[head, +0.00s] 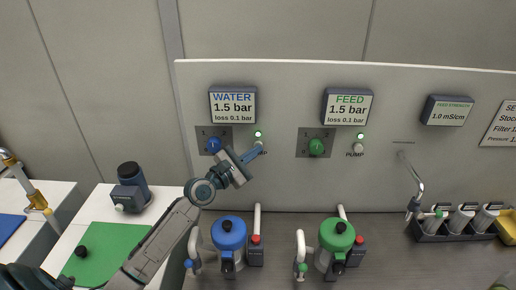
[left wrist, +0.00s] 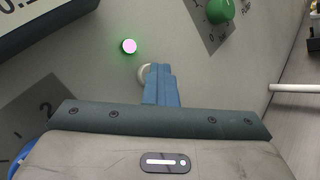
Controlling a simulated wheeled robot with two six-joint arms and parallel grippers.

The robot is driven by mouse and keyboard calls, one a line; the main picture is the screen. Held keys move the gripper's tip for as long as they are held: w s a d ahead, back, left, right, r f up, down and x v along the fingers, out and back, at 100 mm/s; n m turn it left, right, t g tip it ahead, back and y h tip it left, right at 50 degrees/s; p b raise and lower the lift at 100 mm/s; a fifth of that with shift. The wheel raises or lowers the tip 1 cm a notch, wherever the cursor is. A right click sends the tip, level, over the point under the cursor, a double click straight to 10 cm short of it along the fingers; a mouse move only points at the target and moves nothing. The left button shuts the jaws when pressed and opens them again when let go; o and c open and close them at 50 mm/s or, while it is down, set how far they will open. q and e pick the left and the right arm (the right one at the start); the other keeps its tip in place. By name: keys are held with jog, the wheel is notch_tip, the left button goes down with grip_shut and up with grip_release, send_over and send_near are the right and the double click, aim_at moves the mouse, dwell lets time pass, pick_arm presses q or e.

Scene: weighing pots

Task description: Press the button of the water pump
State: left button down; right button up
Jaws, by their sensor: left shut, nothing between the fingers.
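The water panel shows a display (head: 233,105) reading WATER 1.5 bar, a blue knob (head: 213,145) and a lit green lamp (head: 258,134). The lamp also glows pinkish-white with a green rim in the left wrist view (left wrist: 129,46). Just below it, the pale round pump button (left wrist: 143,74) is partly hidden behind my fingertips. My left gripper (head: 258,151) is shut and empty, its blue fingertips (left wrist: 160,72) at the button and overlapping its right side in the wrist view. Whether they touch it I cannot tell. My right gripper is not in view.
The feed panel to the right has a green knob (head: 317,147), a lit lamp (head: 360,136) and its own button (head: 358,147). Below stand a blue-topped filter (head: 228,233) and a green-topped one (head: 337,235). A tap (head: 414,185) hangs further right.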

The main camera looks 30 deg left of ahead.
pick_arm(q)
jog(key=shift+r, duration=0.15)
jog(key=shift+s+d+f, duration=0.1)
jog(key=shift+f, duration=0.1)
jog(key=s+d+p, duration=0.2)
jog(key=s+p, duration=0.1)
jog(key=s, duration=0.2)
jog(key=shift+s+d, duration=0.25)
jog(key=shift+d, duration=0.1)
dwell(0.6)
